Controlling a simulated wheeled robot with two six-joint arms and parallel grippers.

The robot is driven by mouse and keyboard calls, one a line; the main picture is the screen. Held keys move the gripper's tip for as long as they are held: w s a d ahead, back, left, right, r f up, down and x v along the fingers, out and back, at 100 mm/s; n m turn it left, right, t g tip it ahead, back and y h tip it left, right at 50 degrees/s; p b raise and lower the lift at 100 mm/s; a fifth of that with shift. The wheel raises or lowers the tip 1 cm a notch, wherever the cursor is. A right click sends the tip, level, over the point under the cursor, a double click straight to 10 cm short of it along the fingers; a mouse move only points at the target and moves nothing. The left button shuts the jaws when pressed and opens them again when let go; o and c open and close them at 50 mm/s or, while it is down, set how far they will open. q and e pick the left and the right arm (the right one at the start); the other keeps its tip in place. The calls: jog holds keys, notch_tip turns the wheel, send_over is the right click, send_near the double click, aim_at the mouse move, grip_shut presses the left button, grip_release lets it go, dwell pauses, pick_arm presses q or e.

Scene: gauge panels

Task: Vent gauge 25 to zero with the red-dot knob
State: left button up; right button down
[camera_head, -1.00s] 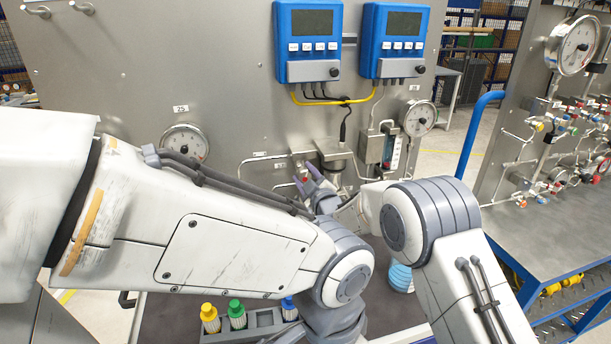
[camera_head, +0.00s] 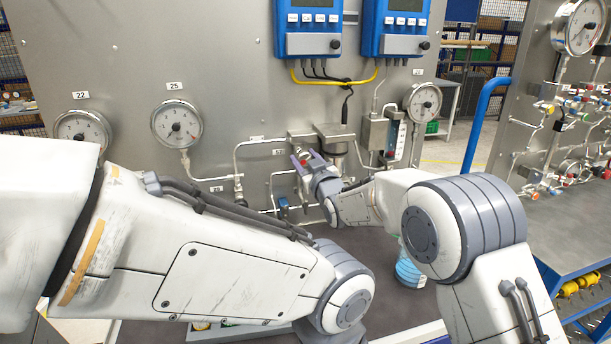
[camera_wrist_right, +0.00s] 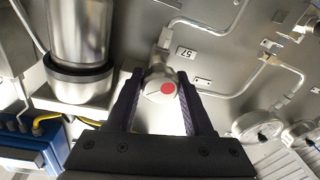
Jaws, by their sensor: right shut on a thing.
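Gauge 25 (camera_head: 177,124) is a round white dial on the grey panel, under its label at the left. Its exact reading is too small to tell. The red-dot knob (camera_wrist_right: 160,90) is a light metal knob with a red dot on its face. It sits between the two dark fingers of my right gripper (camera_wrist_right: 161,102), which is shut on it. In the head view my right gripper (camera_head: 304,165) is at the panel's pipework, right of gauge 25. My left arm crosses the lower left, and its gripper is out of view.
Gauge 22 (camera_head: 83,130) is left of gauge 25, partly behind my left arm. A metal cylinder (camera_wrist_right: 82,35) stands close to the right gripper. Pipes (camera_head: 262,142) run along the panel. A blue-banded object (camera_head: 409,270) stands on the bench beside my right arm.

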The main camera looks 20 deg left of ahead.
jog(key=m+b, duration=0.4)
jog(key=b, duration=0.1)
jog(key=shift+f+m+t, duration=0.15)
jog(key=shift+m+t, duration=0.25)
jog(key=shift+r+m+h+b, duration=0.15)
jog(key=shift+m+b, duration=0.65)
jog(key=shift+m, duration=0.1)
jog(key=shift+r+m+h+b, duration=0.1)
jog(key=shift+m+h+b, duration=0.05)
jog(key=shift+m+b, duration=0.7)
jog(key=shift+m, duration=0.25)
jog(key=shift+c, duration=1.5)
grip_release()
jog(key=shift+w, duration=0.1)
jog(key=shift+f, duration=0.1)
